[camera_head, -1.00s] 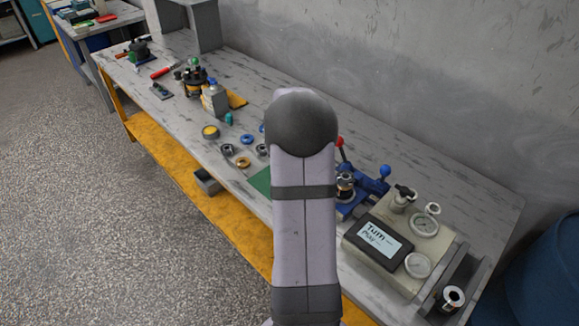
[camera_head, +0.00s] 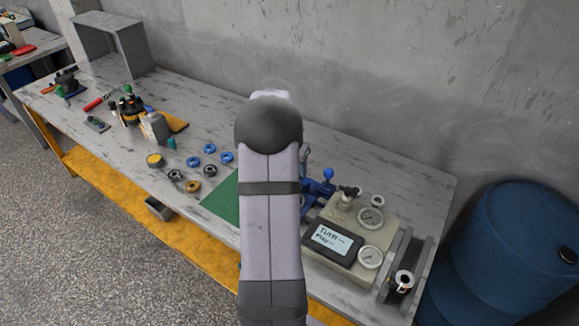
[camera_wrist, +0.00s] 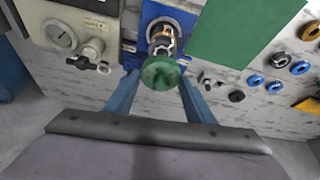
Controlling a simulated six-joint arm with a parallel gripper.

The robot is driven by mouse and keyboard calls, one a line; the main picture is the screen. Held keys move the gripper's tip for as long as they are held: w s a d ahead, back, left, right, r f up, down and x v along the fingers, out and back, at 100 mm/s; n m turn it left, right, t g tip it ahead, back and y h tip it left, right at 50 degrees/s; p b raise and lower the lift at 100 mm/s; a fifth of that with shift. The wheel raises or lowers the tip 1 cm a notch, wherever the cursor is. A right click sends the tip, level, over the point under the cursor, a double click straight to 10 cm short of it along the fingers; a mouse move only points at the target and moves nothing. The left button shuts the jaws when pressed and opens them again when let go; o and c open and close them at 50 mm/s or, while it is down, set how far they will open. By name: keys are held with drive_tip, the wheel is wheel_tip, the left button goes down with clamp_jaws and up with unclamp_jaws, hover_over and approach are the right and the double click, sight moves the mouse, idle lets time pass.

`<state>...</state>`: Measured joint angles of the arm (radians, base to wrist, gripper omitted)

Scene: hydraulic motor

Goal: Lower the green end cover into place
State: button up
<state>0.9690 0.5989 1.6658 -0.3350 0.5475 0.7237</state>
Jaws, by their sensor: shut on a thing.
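The round green end cover (camera_wrist: 160,73) is in my gripper (camera_wrist: 160,76), between the two blue fingers in the wrist view. My gripper is shut on it. The metal motor body (camera_wrist: 165,40) stands in the blue vise (camera_wrist: 160,22) just beyond the cover in that view, and the cover overlaps its near end. I cannot tell whether the cover touches the motor body. In the head view my arm hides my gripper, the cover and the motor body; part of the blue vise (camera_head: 318,190) shows right of the arm.
A gauge unit with a display (camera_head: 334,238) stands right of the vise. A green mat (camera_head: 222,199) lies left of my arm. Blue rings (camera_head: 208,149) and other small parts lie farther left, with a bottle (camera_head: 155,127) beyond. A wall runs behind the bench.

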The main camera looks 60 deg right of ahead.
drive_tip(key=shift+f, duration=0.15)
drive_tip(key=shift+f+b, duration=1.05)
drive_tip(key=shift+f, duration=0.55)
drive_tip(key=shift+f+b, duration=1)
drive_tip(key=shift+b, duration=0.6)
idle(2.7)
drive_tip(key=o, duration=1.8)
drive_tip(key=shift+f, duration=0.1)
drive_tip(key=shift+c, duration=0.2)
drive_tip(key=shift+r+p, duration=1.85)
drive_tip(key=shift+r, duration=0.95)
